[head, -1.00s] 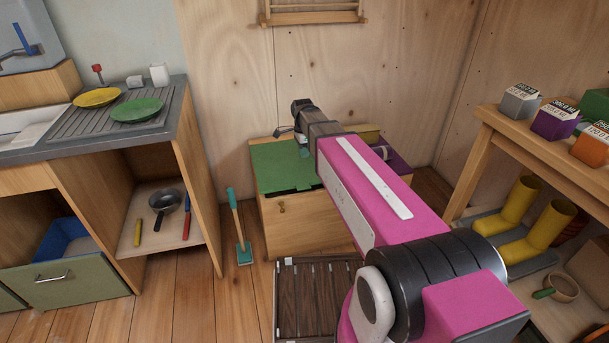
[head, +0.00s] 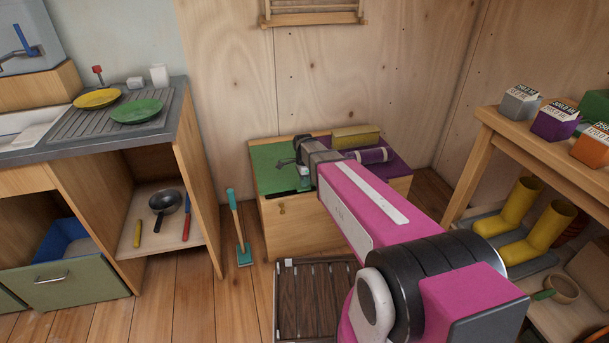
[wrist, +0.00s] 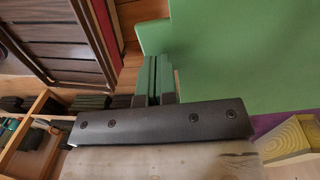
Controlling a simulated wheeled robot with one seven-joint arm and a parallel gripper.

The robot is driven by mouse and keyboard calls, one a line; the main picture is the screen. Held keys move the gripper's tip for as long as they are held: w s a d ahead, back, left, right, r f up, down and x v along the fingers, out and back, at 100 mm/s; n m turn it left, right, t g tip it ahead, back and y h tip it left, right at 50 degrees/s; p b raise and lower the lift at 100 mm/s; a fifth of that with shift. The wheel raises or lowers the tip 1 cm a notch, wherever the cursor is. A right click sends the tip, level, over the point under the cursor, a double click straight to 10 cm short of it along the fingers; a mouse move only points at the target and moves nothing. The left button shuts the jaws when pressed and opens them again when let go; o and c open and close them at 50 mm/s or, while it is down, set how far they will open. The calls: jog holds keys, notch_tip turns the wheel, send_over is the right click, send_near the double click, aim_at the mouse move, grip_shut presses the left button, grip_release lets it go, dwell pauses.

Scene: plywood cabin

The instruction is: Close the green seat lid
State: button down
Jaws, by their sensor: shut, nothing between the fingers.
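The green seat lid (head: 272,158) lies down over the left part of a wooden box seat against the back wall. I cannot tell whether it sits fully flush. It fills the upper right of the wrist view (wrist: 240,60). My gripper (head: 305,184) is low over the lid's right front part, partly hidden by my wrist. In the wrist view its dark green fingers (wrist: 155,78) are together and empty, beside the lid's edge. I cannot tell whether they touch it.
A purple lid (head: 395,166) covers the box's right part, with a yellow block (head: 355,137) and a purple roll (head: 372,155) there. A slatted mat (head: 312,300) lies in front. A shelf with yellow boots (head: 550,230) stands right.

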jog(key=shift+f, duration=0.4)
jog(key=shift+f, duration=0.1)
